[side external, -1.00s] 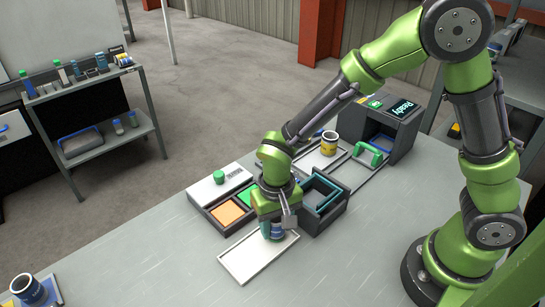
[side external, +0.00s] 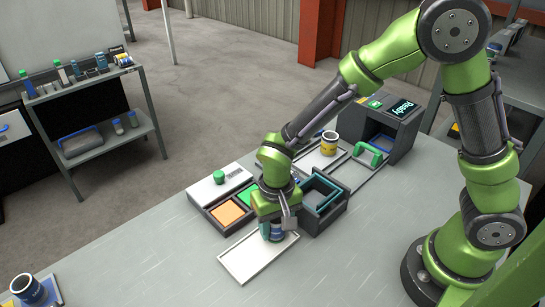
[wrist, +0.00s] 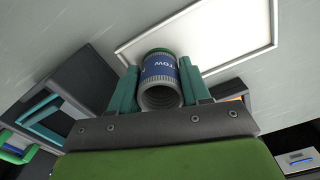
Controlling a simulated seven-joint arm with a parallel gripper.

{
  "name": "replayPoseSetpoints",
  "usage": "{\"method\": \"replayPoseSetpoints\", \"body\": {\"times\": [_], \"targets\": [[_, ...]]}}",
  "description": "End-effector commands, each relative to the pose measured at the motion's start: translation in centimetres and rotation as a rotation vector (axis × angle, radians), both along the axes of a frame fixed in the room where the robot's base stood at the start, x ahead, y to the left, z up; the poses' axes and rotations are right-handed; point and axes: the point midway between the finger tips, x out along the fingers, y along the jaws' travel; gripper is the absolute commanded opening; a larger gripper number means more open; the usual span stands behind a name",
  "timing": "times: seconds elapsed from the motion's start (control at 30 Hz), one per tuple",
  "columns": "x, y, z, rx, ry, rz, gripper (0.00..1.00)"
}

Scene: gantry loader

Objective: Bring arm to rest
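The cylinder also shows under my gripper in the side view (side external: 278,232). The fingers look shut on it. Whether its lower end touches the tray is hard to tell.
Behind my gripper are an orange and green compartment box (side external: 226,212), an open dark bin (side external: 322,212), a yellow-banded cup (side external: 329,144) and a dark machine reading "Ready" (side external: 385,135). A dark blue cup (side external: 28,289) stands front left. The table between is clear.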

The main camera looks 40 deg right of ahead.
Motion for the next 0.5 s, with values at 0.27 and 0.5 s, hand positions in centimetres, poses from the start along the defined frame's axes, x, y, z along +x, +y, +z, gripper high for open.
{"method": "replayPoseSetpoints", "body": {"times": [0.27, 0.5], "targets": [[0.00, 0.01, 0.01, 0.000, 0.000, 0.000, 0.74], [-0.03, -0.01, -0.02, -0.001, 0.001, 0.000, 0.91]]}}
